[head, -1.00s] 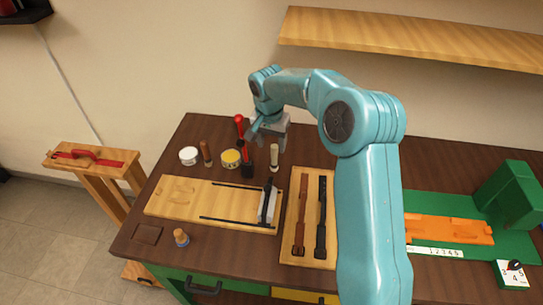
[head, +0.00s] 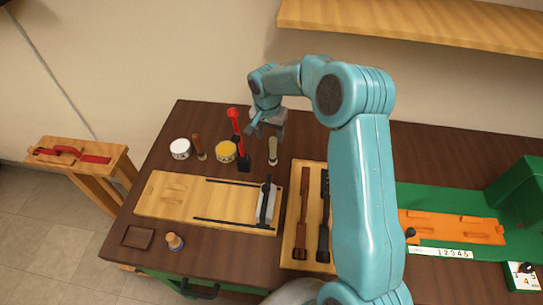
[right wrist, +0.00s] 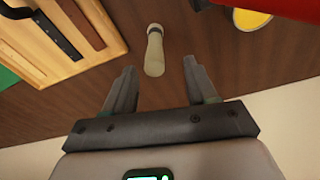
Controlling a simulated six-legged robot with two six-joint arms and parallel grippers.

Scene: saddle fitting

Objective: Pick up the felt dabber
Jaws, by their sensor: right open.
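My right gripper (head: 266,132) is open and empty, just behind and above the dabber. In the right wrist view the two fingers of the gripper (right wrist: 158,70) stand apart, and I see no contact with the dabber. My left gripper is not in view.
A red-handled brush (head: 236,128) and a yellow tin (head: 225,151) stand left of the dabber. A white tin (head: 180,149) and brown-handled tool (head: 198,147) are farther left. A wooden board (head: 160,205) and a strap tray (head: 290,258) lie in front.

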